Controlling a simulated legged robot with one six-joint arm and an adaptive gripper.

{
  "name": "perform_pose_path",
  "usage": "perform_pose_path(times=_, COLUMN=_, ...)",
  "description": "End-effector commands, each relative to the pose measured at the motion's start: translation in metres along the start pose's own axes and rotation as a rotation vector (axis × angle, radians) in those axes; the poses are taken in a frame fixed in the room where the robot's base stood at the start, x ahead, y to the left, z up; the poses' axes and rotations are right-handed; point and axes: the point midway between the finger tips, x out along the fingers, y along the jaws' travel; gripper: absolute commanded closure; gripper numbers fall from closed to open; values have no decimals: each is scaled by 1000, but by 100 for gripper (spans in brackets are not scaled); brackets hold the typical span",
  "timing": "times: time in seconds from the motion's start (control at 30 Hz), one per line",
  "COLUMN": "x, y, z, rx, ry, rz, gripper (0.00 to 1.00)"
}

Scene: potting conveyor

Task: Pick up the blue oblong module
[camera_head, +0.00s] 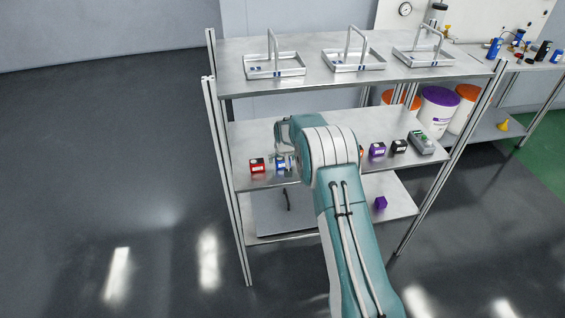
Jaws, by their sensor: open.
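The blue module (280,165) is on the middle shelf, just right of a red module (257,166). It is small in view and partly covered by the end of my arm. My gripper (287,154) is open and points down at the blue module, close above or around it. My arm hides part of the fingers, and I cannot tell whether they touch the module.
On the same shelf (250,135) are a purple module (377,150), a black module (399,146) and a grey device (421,142). A purple block (380,203) is on the bottom shelf. Wire-handled trays (274,66) stand on the top shelf, above my wrist.

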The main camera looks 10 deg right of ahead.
Motion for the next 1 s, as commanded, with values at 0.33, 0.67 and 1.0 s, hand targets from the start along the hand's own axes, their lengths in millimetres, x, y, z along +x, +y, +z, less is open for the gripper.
perform_pose_path(times=0.33, x=6, y=0, z=0, rx=0, ry=1, rz=0, gripper=13)
perform_pose_path(times=0.67, x=7, y=0, z=0, rx=0, ry=0, rz=0, gripper=76)
perform_pose_path(times=1.0, x=-4, y=0, z=-4, rx=0, ry=0, rz=0, gripper=77)
